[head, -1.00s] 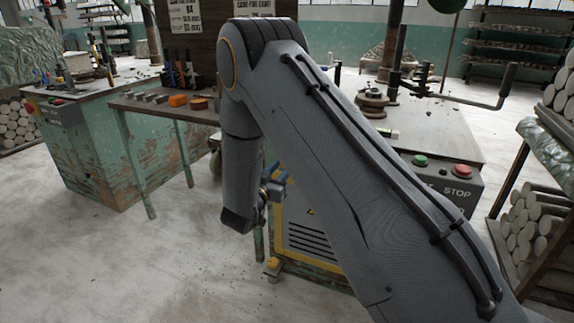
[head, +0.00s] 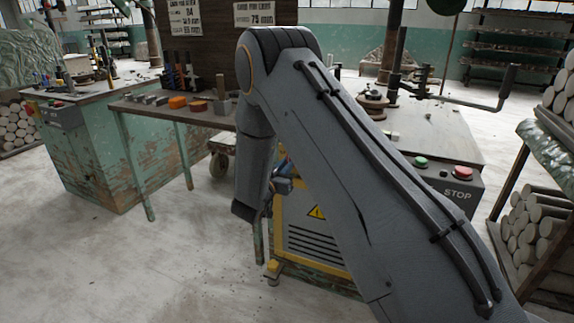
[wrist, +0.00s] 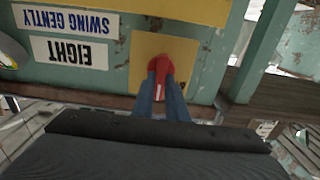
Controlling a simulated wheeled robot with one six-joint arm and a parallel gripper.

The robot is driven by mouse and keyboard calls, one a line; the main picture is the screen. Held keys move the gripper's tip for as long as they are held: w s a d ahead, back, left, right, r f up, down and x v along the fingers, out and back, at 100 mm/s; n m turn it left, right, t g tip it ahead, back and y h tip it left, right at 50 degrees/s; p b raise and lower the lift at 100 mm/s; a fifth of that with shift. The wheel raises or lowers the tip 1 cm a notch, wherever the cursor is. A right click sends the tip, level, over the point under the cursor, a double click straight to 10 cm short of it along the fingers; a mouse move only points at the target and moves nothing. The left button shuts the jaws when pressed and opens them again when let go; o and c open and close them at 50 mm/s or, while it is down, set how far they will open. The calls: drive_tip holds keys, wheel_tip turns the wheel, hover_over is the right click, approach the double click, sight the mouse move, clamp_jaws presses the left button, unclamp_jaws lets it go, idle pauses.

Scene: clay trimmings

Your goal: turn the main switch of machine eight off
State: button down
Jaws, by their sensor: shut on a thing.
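The main switch is a red knob (wrist: 160,66) with a pale line on it, on a yellow plate (wrist: 191,50) in the wrist view. My gripper (wrist: 162,83) has its blue fingers closed on either side of the knob. An upside-down EIGHT label (wrist: 69,52) is on the green panel beside the plate. In the head view my gripper (head: 283,178) is partly hidden by my arm, at the side of the machine with a yellow-framed vent panel (head: 312,245). The switch is hidden there.
The machine's top carries a green button (head: 420,162) and a red STOP button (head: 463,173). A narrow tool table (head: 205,117) stands left of my arm. A rack of clay rolls (head: 525,235) stands at the right. The floor at front left is clear.

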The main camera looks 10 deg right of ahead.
drive_tip(key=n+p, duration=0.1)
drive_tip(key=n, duration=0.5)
drive_tip(key=n+p, duration=0.2)
drive_tip(key=n, duration=0.4)
drive_tip(key=a+f+n+p, duration=0.1)
drive_tip(key=n+p, duration=0.1)
drive_tip(key=n, duration=0.3)
drive_tip(key=shift+w+n, duration=0.3)
drive_tip(key=shift+n, duration=0.1)
drive_tip(key=shift+f+p, duration=0.1)
drive_tip(key=shift+p, duration=0.2)
idle(0.3)
drive_tip(key=c, duration=1.8)
unclamp_jaws()
drive_tip(key=shift+o, duration=0.2)
drive_tip(key=v, duration=0.7)
drive_tip(key=shift+s+a, duration=0.2)
drive_tip(key=shift+s, duration=0.1)
